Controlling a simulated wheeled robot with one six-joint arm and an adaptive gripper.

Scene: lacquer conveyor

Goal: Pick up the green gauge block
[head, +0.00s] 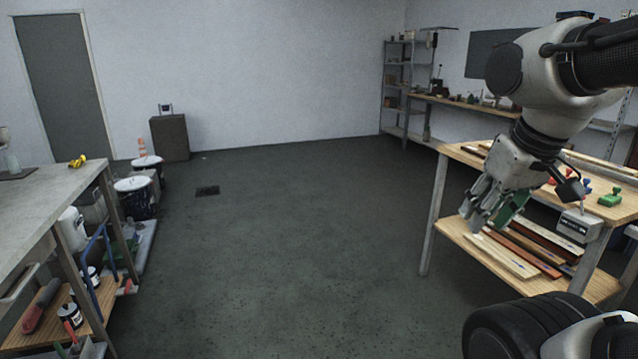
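A small green block with a knob-like top, which looks like the green gauge block (610,198), stands on the wooden workbench (468,152) at the right of the head view. My gripper (485,222) hangs pointing down at the bench's left front side, left of the green block and apart from it. Its fingers look spread, with a gap between them. A dark green patch shows at the right finger; I cannot tell whether it is part of the gripper.
Blue (588,186) and red (567,177) knobbed pieces stand close to the green one. A grey box with a label (578,225) sits at the bench's front edge. Wooden strips (522,250) lie on the lower shelf. The floor (290,240) between the benches is clear.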

